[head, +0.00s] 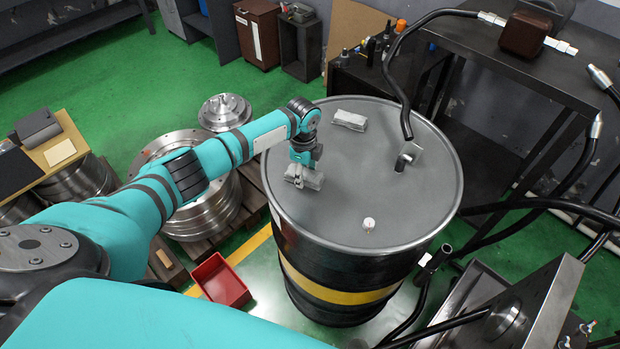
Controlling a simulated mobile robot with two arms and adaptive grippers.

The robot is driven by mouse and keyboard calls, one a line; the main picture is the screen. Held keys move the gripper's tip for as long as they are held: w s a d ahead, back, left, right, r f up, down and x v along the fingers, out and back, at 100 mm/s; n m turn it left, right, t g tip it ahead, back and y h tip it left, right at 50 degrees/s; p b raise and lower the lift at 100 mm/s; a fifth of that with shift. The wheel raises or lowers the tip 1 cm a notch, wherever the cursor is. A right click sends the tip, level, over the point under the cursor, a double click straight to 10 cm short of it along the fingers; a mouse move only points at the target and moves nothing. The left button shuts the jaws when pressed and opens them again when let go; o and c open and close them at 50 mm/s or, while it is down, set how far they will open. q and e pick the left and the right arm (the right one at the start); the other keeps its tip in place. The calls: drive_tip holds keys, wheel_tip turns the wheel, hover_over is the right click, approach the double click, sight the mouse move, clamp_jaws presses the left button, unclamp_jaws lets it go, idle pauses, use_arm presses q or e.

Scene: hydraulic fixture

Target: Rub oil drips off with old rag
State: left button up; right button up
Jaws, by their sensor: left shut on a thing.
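A black drum with a yellow band (340,296) stands in the middle of the head view, with a grey top (330,215). My left gripper (300,172) points down at the left part of this top. It is shut on a grey folded rag (313,180), which is at the drum top; I cannot tell whether it touches. I cannot make out any oil drips on the top. My right gripper is not in view.
A bent pipe with a dark hose (405,130) rises from the drum's right side. A small white-topped fitting (368,224) stands near its front. A red tray (222,281) and metal flanges (190,160) are to the left. A dark bench (480,60) stands behind right.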

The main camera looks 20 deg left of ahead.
use_arm(q)
drive_tip(key=shift+w+a+f, duration=0.1)
drive_tip(key=shift+w+a, duration=0.05)
drive_tip(key=shift+a, duration=0.55)
wheel_tip(320, 180, up, 4)
drive_tip(key=p, duration=0.4)
drive_tip(key=shift+w+d+r, duration=0.1)
drive_tip(key=shift+d+r, duration=0.05)
drive_tip(key=shift+r, duration=0.95)
drive_tip(key=shift+r, duration=1.5)
